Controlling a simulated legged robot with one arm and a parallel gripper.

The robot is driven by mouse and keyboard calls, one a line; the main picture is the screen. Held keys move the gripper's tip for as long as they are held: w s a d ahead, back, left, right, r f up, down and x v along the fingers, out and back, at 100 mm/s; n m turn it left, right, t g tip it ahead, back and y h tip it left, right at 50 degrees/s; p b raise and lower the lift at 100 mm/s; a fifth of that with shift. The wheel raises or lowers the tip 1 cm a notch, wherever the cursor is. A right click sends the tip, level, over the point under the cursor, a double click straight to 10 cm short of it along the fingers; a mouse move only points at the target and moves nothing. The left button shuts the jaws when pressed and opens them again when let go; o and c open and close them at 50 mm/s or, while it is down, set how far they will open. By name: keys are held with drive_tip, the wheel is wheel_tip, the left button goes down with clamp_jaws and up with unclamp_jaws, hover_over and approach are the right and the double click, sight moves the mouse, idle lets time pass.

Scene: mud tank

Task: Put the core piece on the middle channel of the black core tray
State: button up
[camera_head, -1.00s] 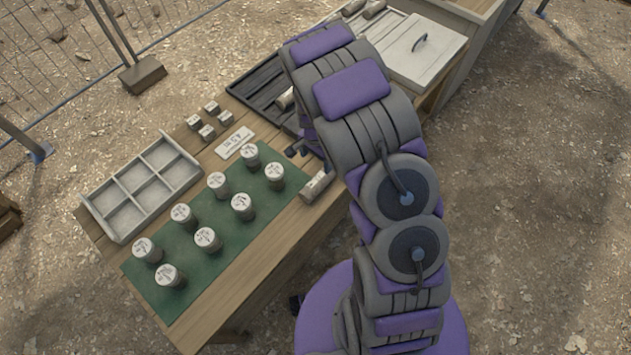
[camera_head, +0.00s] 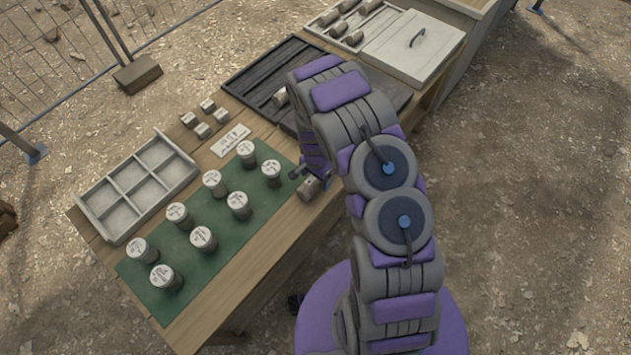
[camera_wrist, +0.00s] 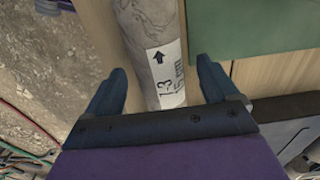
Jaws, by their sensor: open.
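A grey core piece (camera_wrist: 150,45) with a white label, marked with an arrow and "1-3", lies on the wooden table in the wrist view. My gripper (camera_wrist: 160,85) is open, with one blue finger on each side of the core piece. In the head view the core piece (camera_head: 309,187) lies near the table's front edge, partly hidden by my gripper (camera_head: 303,172). The black core tray (camera_head: 245,85) lies farther back on the table. My arm hides part of it. Another core piece (camera_head: 281,97) sits in the tray.
A green mat (camera_head: 215,285) holds several capped cylinders. A grey compartment tray (camera_head: 105,232) stands at the left. Several small blocks (camera_head: 203,130) and a white card (camera_head: 231,140) lie between mat and tray.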

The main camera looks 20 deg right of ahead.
drive_tip(key=shift+f, duration=0.7)
drive_tip(key=shift+r, duration=0.1)
clamp_jaws()
